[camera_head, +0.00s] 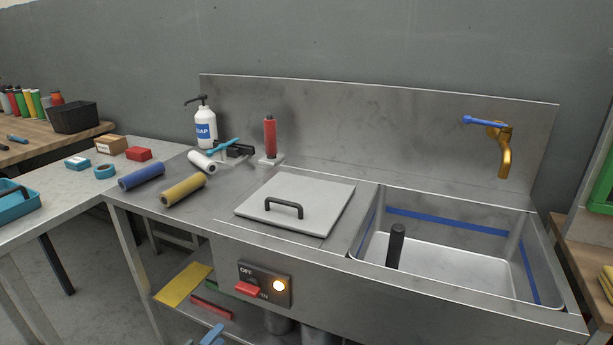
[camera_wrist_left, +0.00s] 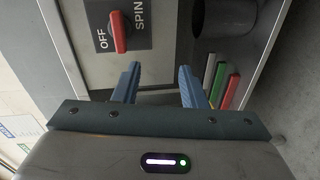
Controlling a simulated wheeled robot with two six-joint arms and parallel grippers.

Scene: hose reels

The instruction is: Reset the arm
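My left gripper (camera_head: 210,337) shows at the bottom edge of the head view, only its blue fingertips in frame. It is below and in front of the sink unit's switch panel. In the left wrist view the same gripper (camera_wrist_left: 160,84) has its two blue fingers apart with nothing between them. The red switch (camera_head: 247,289) on the OFF/SPIN panel is apart from the fingers; it also shows in the left wrist view (camera_wrist_left: 118,32). My right gripper is in neither view.
The sink unit carries a lidded cover (camera_head: 320,197) and an open basin (camera_head: 455,257). A brass tap (camera_head: 505,155) is on the backsplash. Blue (camera_head: 141,176) and yellow (camera_head: 184,189) rolls lie at the left. A lower shelf holds a yellow sheet (camera_head: 184,284) and coloured bars (camera_head: 211,307).

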